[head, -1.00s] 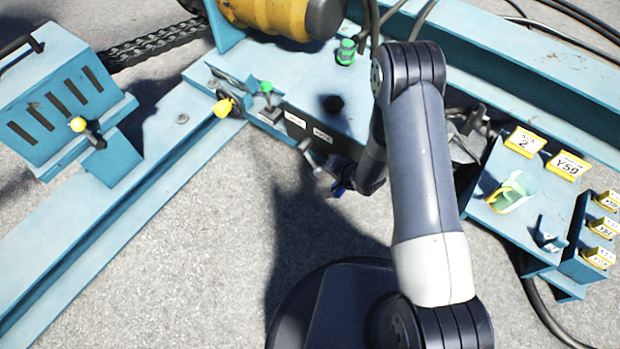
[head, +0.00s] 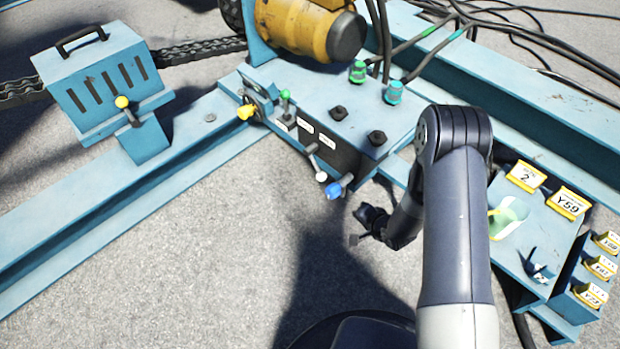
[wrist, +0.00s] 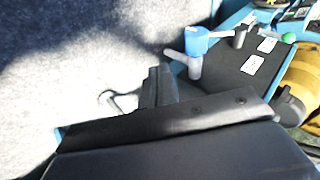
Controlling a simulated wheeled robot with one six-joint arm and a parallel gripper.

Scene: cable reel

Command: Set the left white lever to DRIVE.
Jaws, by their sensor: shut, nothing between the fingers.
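The left white lever (head: 321,176) has a grey shaft and a white knob. It tilts down and outward from the front of the blue control box, below two white labels whose text is too small to read. A blue-knobbed lever (head: 335,190) is just right of it, and the blue knob (wrist: 196,40) also shows in the wrist view. My gripper (head: 360,222) is in the air to the lower right of both levers, apart from them. Its fingers (wrist: 160,85) are shut and empty. In the wrist view I cannot clearly pick out the white lever.
A green-knobbed lever (head: 285,95) and a yellow knob (head: 245,112) are left on the box. Green and teal caps (head: 357,72) stand on top. A yellow motor (head: 300,28) is behind. Panels with yellow tags (head: 568,203) are right. Open concrete lies in front.

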